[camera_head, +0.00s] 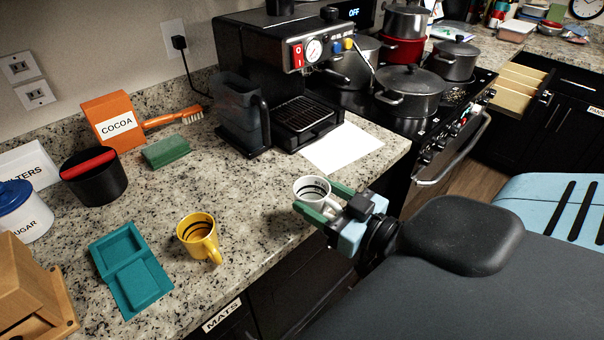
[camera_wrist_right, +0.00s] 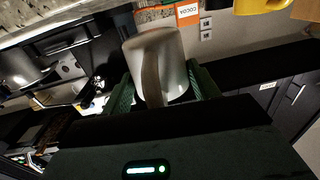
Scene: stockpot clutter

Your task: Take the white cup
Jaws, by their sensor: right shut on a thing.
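The white cup (camera_head: 312,188) has dark stripes inside and sits between the green fingers of my right gripper (camera_head: 322,202), close to the counter's front edge. In the head view the fingers and wrist hide part of it, and I cannot tell whether it touches the counter. In the right wrist view the cup (camera_wrist_right: 158,58) is between the two green fingers of the right gripper (camera_wrist_right: 160,88), with its handle facing the camera. My right gripper is shut on it. My left gripper is not in view.
A yellow cup (camera_head: 197,238) and a teal tray (camera_head: 135,276) stand left on the granite counter. A coffee machine (camera_head: 262,60), a dark pitcher (camera_head: 240,110) and white paper (camera_head: 342,150) are behind. Pots (camera_head: 408,92) crowd the stove. Counter between yellow and white cups is clear.

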